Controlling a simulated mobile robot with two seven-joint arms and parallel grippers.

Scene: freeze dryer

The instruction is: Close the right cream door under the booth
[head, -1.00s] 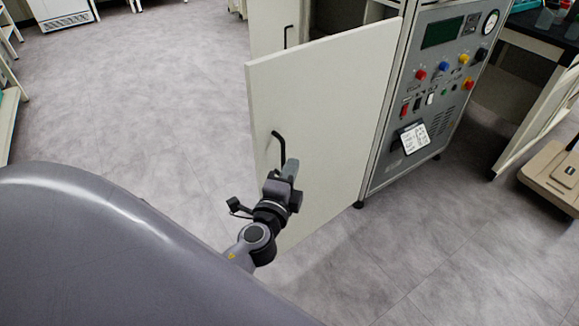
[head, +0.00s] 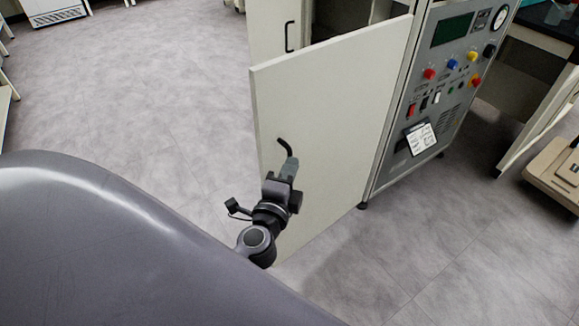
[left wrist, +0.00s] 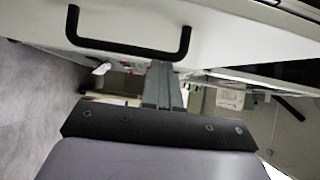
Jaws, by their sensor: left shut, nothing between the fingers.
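The right cream door (head: 325,130) stands open in the middle of the head view, with its hinge side beside the grey control panel. Its black bar handle (head: 285,147) is on the outer face near the free edge, its lower part hidden by my left gripper. My left gripper (head: 289,168) is shut and empty, in front of the door face at the handle. In the left wrist view the shut fingers (left wrist: 163,84) point at the door near one end of the handle (left wrist: 130,48). I cannot tell whether they touch it. My right gripper is out of view.
A second cream door (head: 277,28) with a black handle stands open behind. The control panel (head: 440,90) with coloured knobs is to the right. Another cream door (head: 545,110) and a beige case (head: 555,175) are at far right. The grey floor (head: 150,90) at left is clear.

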